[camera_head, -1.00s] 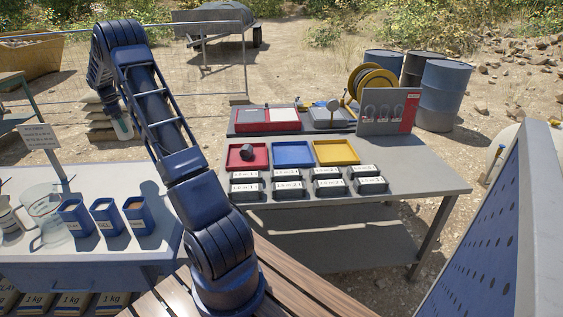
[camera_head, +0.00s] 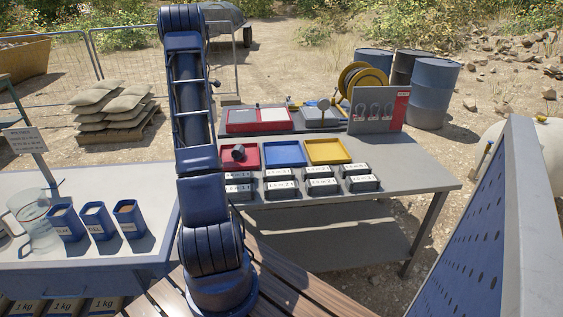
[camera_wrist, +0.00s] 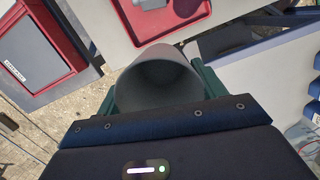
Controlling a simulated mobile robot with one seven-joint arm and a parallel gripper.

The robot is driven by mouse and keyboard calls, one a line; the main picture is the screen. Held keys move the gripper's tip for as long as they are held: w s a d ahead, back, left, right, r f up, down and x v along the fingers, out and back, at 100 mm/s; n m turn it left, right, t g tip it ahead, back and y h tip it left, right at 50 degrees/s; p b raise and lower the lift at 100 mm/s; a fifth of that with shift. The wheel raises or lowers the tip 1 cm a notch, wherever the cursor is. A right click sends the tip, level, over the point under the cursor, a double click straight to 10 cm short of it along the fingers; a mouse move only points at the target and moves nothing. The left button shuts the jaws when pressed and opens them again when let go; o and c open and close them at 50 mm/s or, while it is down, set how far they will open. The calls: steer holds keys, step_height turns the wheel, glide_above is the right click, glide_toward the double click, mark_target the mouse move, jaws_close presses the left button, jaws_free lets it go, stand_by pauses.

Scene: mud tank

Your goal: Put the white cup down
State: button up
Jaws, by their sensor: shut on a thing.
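The white cup (camera_wrist: 158,84) shows in the wrist view, greyish in shade, with its open mouth facing the camera. My gripper (camera_wrist: 162,78) is shut on it, with a green finger on each side. The cup is held over or near the grey work table (camera_head: 400,170), close to the red tray (camera_wrist: 178,22); its height above the surface cannot be told. In the head view my arm stretches straight away from me, and it hides the gripper and cup.
The red tray (camera_head: 252,161) holds a small dark cylinder. A blue tray (camera_head: 285,153) and yellow tray (camera_head: 328,151) stand beside it, with several labelled blocks (camera_head: 320,185) in front. A red case (camera_head: 258,120) lies behind. Several blue containers (camera_head: 97,222) stand on the left bench.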

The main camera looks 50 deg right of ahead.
steer(key=s+d+m, duration=0.2)
steer(key=s+d, duration=0.4)
steer(key=s, duration=0.4)
steer(key=s+d+m+y, duration=0.1)
steer(key=s+d+m, duration=0.2)
steer(key=s+d, duration=0.55)
steer(key=s+d+m, duration=0.2)
steer(key=s+d, duration=0.2)
steer(key=s, duration=0.7)
steer(key=f, duration=1.9)
steer(key=shift+s+d+f, duration=0.15)
steer(key=shift+d+f, duration=0.1)
steer(key=shift+f, duration=0.15)
steer(key=o, duration=0.9)
steer(key=shift+f, duration=0.15)
steer(key=shift+o, duration=0.3)
step_height(320, 180, up, 12)
steer(key=w, duration=0.2)
